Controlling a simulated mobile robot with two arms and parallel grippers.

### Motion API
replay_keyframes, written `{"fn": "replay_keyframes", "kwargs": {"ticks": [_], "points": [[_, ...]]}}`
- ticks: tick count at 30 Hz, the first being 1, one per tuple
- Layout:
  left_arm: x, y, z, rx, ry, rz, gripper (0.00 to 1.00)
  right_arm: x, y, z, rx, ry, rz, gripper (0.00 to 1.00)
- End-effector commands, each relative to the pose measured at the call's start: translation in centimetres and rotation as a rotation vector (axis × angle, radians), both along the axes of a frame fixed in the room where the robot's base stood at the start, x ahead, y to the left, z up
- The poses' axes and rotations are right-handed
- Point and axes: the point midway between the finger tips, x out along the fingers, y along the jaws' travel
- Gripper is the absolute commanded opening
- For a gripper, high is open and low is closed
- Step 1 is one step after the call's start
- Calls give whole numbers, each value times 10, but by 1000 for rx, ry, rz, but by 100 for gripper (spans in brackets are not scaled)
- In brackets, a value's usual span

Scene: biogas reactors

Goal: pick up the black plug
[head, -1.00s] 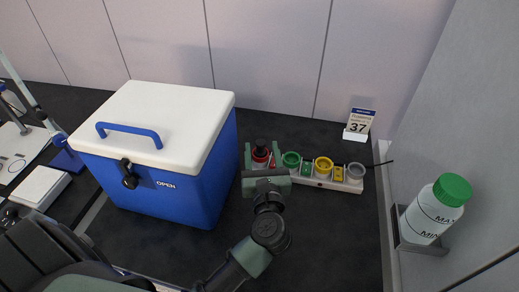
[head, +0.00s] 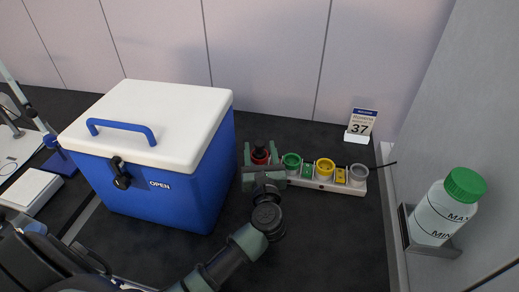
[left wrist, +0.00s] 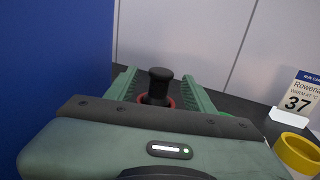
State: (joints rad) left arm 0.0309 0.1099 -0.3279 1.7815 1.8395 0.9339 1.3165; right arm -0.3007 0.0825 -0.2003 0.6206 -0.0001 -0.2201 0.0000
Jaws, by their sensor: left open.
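The black plug (head: 259,148) stands upright in the red ring at the left end of the white socket strip (head: 325,185). It also shows in the left wrist view (left wrist: 159,84), with the red ring (left wrist: 170,102) around its foot. My left gripper (head: 261,153) has its two green fingers on either side of the plug. In the left wrist view my left gripper (left wrist: 158,90) is open, with gaps between the plug and both fingers. The gripper body hides the lower front of the ring. My right gripper is not in view.
A blue cooler (head: 160,190) with a white lid stands close left of my gripper. The strip also has green (head: 291,161), yellow (head: 325,167) and grey (head: 358,172) rings. A "37" sign (head: 361,124) stands behind; a green-capped bottle (head: 446,208) is at right.

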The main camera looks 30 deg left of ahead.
Motion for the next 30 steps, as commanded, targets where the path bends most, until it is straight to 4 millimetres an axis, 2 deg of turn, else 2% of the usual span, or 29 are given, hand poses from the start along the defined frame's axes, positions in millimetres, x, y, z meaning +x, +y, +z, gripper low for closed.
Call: {"fn": "replay_keyframes", "kwargs": {"ticks": [4,11,12,15,18,30], "points": [[14,9,1,2,0,0,53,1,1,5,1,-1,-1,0],[16,10,-1,-1,0,0,53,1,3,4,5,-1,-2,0],[15,10,-1,-1,0,0,51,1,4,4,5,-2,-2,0],[15,10,-1,-1,0,0,23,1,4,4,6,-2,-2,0],[15,10,-1,-1,0,0,0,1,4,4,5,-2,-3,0],[15,10,5,-4,-1,0,0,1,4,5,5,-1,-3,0]]}}
